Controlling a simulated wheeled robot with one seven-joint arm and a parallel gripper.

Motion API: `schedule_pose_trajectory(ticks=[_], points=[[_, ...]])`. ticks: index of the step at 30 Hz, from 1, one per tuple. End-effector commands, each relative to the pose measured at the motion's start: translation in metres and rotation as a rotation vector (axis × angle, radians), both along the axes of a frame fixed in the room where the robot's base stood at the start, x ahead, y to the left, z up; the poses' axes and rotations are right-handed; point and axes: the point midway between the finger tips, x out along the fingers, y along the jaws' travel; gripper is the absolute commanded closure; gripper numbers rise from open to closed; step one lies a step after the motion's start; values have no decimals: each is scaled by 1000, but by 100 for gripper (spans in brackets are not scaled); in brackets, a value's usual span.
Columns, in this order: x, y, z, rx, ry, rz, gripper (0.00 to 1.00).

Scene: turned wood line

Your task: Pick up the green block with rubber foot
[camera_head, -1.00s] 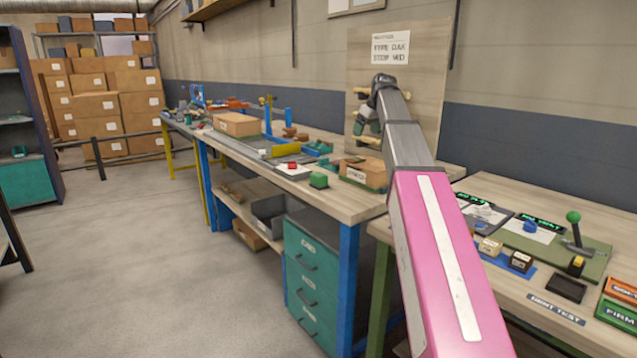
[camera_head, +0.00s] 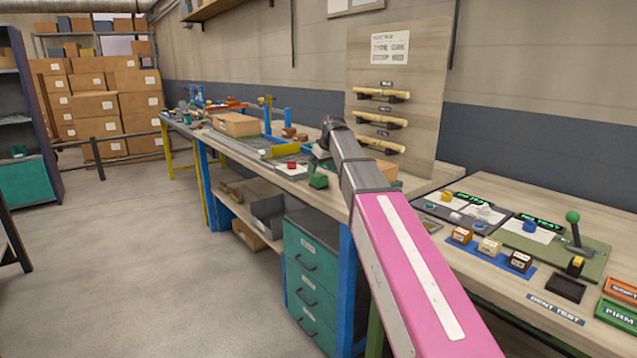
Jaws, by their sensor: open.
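A small green block (camera_head: 318,182) stands at the front edge of the long wooden workbench (camera_head: 340,204). Its rubber foot cannot be made out at this size. My gripper (camera_head: 319,163) points down just above the block, with its fingers close to the block's top. The fingers are small and partly hidden by my wrist, and whether they touch the block cannot be told. The gripper is open, and the block still rests on the bench.
A red block (camera_head: 291,165) on a white card is left of the green block. A cardboard box (camera_head: 386,170) is behind my arm. A board (camera_head: 425,100) with turned wood pieces stands at the back. A second bench (camera_head: 490,295) with coloured blocks and a green-knobbed lever (camera_head: 574,230) is at right.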

Motion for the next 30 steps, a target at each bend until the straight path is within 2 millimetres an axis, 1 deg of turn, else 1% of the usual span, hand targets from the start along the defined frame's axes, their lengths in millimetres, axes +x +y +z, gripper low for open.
schedule_pose_trajectory(ticks=[7, 15, 18, 23, 24, 26, 27, 28, 29, 30], points=[[4, 4, -16, 0, 0, 1, 17], [14, 13, -50, 0, 1, 1, 17], [16, 14, -54, 0, -1, 1, 17], [16, 14, -54, 0, -1, 0, 17], [16, 14, -54, 0, -1, 0, 24], [15, 14, -54, 1, -1, 0, 43], [15, 14, -54, 1, -1, 0, 56], [15, 14, -54, 1, -1, 0, 66], [15, 14, -54, 1, -1, 0, 73], [15, 14, -54, 1, -1, 0, 73]])
